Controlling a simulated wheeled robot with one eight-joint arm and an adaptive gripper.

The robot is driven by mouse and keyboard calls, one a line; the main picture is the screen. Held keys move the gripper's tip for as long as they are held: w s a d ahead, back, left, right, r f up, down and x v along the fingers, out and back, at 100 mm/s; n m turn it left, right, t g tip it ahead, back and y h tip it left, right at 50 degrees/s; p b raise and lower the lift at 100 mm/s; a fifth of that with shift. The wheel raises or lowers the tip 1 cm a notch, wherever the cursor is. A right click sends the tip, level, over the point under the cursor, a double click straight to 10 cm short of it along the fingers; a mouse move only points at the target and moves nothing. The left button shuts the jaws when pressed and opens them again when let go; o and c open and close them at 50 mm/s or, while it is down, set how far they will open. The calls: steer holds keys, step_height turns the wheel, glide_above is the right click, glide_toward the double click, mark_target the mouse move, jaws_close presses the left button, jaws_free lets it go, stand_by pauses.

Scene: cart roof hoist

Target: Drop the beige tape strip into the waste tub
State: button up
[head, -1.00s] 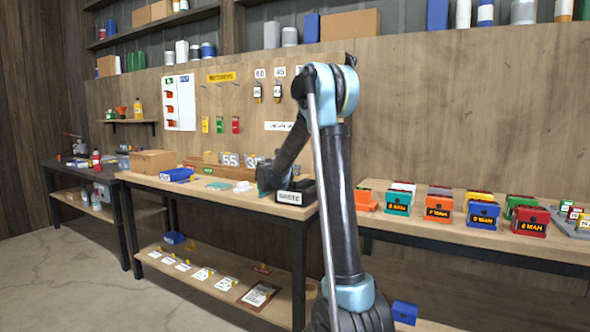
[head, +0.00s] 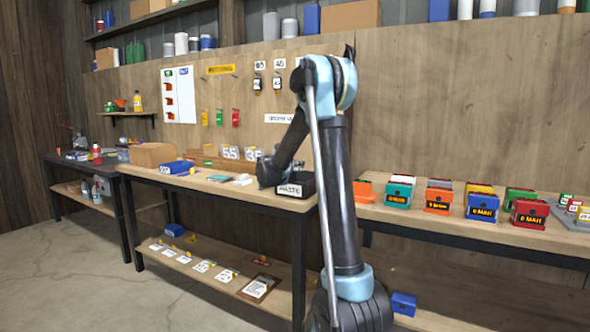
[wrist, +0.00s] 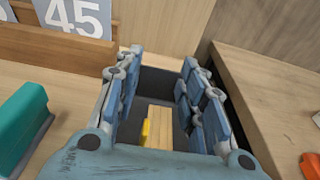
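The dark waste tub (head: 308,183), with a white WASTE label, stands at the right end of the middle bench in the head view. My gripper (head: 270,172) is low at its left side there, small and partly dark. In the wrist view my gripper (wrist: 159,95) has its two blue-grey fingers wide apart, with the dark tub (wrist: 160,82) between and beyond them. A flat beige piece (wrist: 160,124), apparently the tape strip, shows between the fingers within the dark tub area. Neither finger visibly touches it. A small yellow piece (wrist: 146,132) is beside it.
A teal block (wrist: 22,124) lies left of the gripper in the wrist view. A wooden rail with number cards (wrist: 76,17) stands behind. Blue box (head: 175,168) and cardboard box (head: 153,154) are farther left on the bench. Coloured bins (head: 438,199) fill the right bench.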

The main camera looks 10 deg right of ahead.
steer(key=shift+o, duration=0.5)
steer(key=shift+r, duration=0.1)
step_height(320, 180, up, 7)
stand_by(0.9)
steer(key=shift+s, duration=0.1)
steer(key=v, duration=1.1)
steer(key=s+d+f+m+g+y, duration=0.1)
steer(key=s+d+f+m+g, duration=0.1)
steer(key=s+d+f+m, duration=0.45)
steer(key=s+d+f+m+g+y, duration=0.1)
steer(key=s+d+f+m+g, duration=0.15)
steer(key=s, duration=0.65)
steer(key=s+d+f+m+g+y, duration=0.1)
steer(key=s+d+f+m+g, duration=0.3)
steer(key=s, duration=0.4)
steer(key=s+a+f+m+g+y, duration=0.1)
steer(key=s+a+f+m+y, duration=0.1)
steer(key=s+f+m, duration=0.5)
steer(key=s+a+f+m+g+y, duration=0.1)
steer(key=s+f+m+y, duration=0.3)
steer(key=s, duration=1.4)
step_height(320, 180, down, 6)
steer(key=a+m, duration=0.1)
steer(key=m, duration=0.3)
steer(key=shift+s+m+y, duration=0.2)
steer(key=shift+m+y, duration=0.1)
